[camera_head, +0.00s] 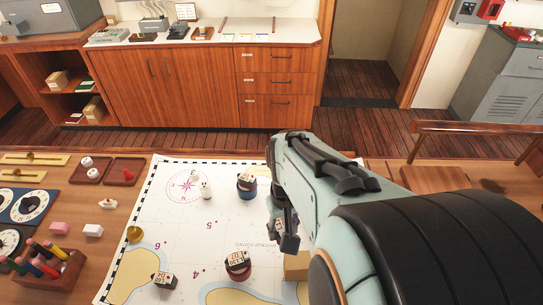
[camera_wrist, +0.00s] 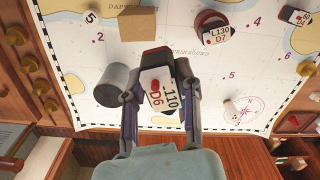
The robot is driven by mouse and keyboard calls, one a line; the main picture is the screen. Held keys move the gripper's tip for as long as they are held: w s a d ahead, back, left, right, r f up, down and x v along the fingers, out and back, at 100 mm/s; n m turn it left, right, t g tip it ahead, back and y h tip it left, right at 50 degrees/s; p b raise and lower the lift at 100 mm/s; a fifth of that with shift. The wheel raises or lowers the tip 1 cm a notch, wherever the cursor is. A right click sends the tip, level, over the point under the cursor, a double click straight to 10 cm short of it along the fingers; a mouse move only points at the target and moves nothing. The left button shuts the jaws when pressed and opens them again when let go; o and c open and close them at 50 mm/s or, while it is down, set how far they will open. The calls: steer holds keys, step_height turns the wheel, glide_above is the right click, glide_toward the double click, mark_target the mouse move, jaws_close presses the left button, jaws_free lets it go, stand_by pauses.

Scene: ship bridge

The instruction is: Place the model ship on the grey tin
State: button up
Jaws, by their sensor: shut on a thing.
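The model ship (camera_wrist: 157,92) has a white deck marked L110 D6, a red spot and a dark hull. My gripper (camera_wrist: 160,100) is shut on it, one finger on each side. The grey tin (camera_wrist: 113,86) stands on the chart just left of the left finger in the wrist view; the ship is beside it in the picture, not over its top. In the head view my gripper (camera_head: 283,235) is over the right part of the chart. My arm hides the tin there, and the ship is mostly hidden.
Similar ships sit on a blue tin (camera_head: 247,193) and a red tin (camera_head: 238,272); another ship (camera_head: 164,280) lies on the chart (camera_head: 205,235). A tan box (camera_wrist: 137,25) stands near the grey tin. A pen holder (camera_head: 45,272) is at left. The chart's middle is mostly clear.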

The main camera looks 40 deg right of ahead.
steer(key=s+d+r+m, duration=0.3)
steer(key=s+d, duration=0.1)
steer(key=s, duration=0.1)
steer(key=shift+m, duration=0.4)
steer(key=w+d+f, duration=0.2)
steer(key=d+f, duration=0.1)
steer(key=d, duration=0.1)
steer(key=w+d+f, duration=0.2)
steer(key=d+f, duration=0.1)
steer(key=d, duration=0.1)
steer(key=w+d+f, duration=0.3)
steer(key=d, duration=0.1)
steer(key=shift+f, duration=0.3)
steer(key=shift+w+d+f, duration=0.1)
steer(key=shift+f, duration=0.85)
steer(key=shift+w+d+f, duration=0.1)
steer(key=shift+f, duration=0.8)
steer(key=shift+f, duration=0.15)
steer(key=o, duration=1)
